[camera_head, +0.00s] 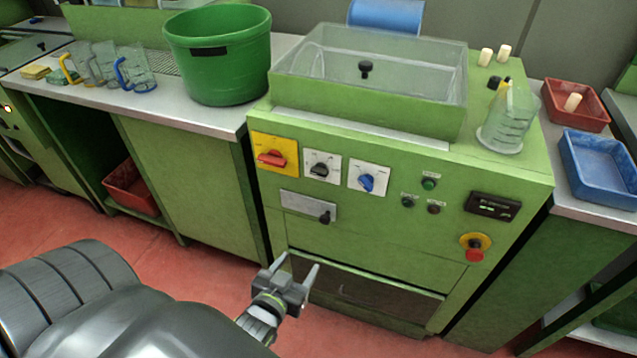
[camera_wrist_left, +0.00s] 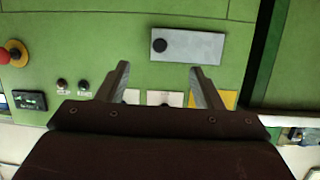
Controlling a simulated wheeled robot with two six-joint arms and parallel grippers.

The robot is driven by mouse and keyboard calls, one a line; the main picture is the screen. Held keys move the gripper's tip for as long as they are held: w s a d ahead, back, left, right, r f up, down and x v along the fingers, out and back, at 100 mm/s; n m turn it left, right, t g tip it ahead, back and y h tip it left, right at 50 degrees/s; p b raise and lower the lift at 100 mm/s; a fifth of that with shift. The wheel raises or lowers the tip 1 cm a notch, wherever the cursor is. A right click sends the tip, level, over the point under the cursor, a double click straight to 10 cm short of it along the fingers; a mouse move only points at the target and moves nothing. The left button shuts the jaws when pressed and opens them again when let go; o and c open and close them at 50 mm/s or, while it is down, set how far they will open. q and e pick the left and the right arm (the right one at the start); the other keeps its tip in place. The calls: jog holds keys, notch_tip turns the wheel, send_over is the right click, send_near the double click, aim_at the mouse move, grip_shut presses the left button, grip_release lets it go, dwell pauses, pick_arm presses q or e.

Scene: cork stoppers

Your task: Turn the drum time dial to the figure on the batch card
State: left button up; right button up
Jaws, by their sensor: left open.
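The green machine front carries a red switch on a yellow plate (camera_head: 272,157), a black dial (camera_head: 320,169) and a blue dial (camera_head: 367,182), each on a white plate. Their labels are too small to read, so I cannot tell which is the drum time dial. No batch card can be made out. My left gripper (camera_head: 298,267) is open and empty, in front of the machine and below the dials. In the left wrist view, the open fingers (camera_wrist_left: 160,68) face the panel, which appears upside down; my gripper body hides most of the dial plates. My right gripper is not in view.
A metal plate with a black knob (camera_head: 324,217) sits below the dials. Push buttons (camera_head: 428,184), a small display (camera_head: 492,206) and a red emergency stop (camera_head: 474,254) are to the right.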

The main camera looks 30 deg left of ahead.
pick_arm(q)
notch_tip(320, 180, up, 13)
jog(key=a+t+y+b, duration=0.1)
jog(key=t+y, duration=0.1)
jog(key=t, duration=0.1)
jog(key=b, duration=0.1)
send_near(318, 174)
jog(key=shift+n+h, duration=0.3)
jog(key=shift+h, duration=0.1)
jog(key=x, duration=0.9)
jog(key=shift+w+a, duration=0.1)
jog(key=shift+a, duration=0.15)
jog(key=c, duration=1)
